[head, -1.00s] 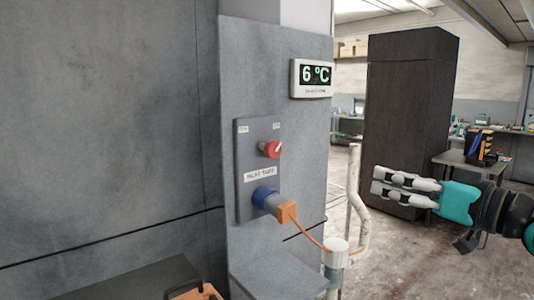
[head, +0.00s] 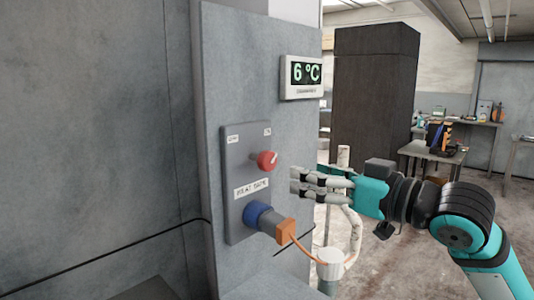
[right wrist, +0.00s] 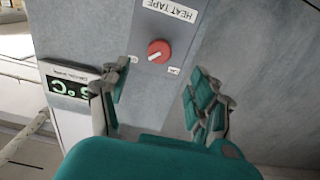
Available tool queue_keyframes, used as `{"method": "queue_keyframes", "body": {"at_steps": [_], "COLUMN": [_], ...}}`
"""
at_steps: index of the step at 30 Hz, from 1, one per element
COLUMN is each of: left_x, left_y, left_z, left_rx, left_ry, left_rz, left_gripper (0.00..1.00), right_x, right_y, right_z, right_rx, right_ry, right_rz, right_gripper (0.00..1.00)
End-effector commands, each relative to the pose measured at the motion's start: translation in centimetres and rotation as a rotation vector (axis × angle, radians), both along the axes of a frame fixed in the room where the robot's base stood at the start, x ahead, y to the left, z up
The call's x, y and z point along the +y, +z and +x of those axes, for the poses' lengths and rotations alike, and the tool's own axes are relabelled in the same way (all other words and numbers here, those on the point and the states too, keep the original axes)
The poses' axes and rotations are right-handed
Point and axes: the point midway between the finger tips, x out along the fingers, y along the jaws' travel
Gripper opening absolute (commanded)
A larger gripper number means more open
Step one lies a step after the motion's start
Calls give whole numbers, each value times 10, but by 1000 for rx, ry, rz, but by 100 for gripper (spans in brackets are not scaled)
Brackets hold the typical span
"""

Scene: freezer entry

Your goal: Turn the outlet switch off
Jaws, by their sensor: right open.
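The outlet switch is a round red knob (head: 267,160) on a grey panel (head: 241,208) on the wall. The panel has small labels above the knob and a "HEAT TAPE" label below it. In the right wrist view the red knob (right wrist: 159,51) shows upside down, with its white mark pointing toward the lower left. My right gripper (head: 292,183) is open and empty, just right of the panel. In the right wrist view the open fingers (right wrist: 158,95) stand on either side below the knob, apart from it. My left gripper is not in view.
A blue socket (head: 258,214) with an orange plug (head: 285,231) and cable sits below the knob. A 6 °C display (head: 303,77) hangs above right. A white pipe (head: 349,215) stands behind my right gripper. A dark cabinet (head: 372,95) stands farther back.

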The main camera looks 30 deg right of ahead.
Motion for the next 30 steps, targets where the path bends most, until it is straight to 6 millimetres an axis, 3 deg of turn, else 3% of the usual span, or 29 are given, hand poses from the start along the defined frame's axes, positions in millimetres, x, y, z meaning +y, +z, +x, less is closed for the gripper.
{"method": "queue_keyframes", "body": {"at_steps": [15,21,30], "left_x": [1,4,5], "left_y": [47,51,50], "left_z": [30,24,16], "left_rx": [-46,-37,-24], "left_ry": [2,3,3], "left_rz": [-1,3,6], "left_gripper": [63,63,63], "right_x": [30,36,37], "right_y": [4,2,0], "right_z": [87,104,107], "right_rx": [0,-2,-1], "right_ry": [1,0,-1], "right_rz": [5,2,0], "right_gripper": [63,63,63]}}
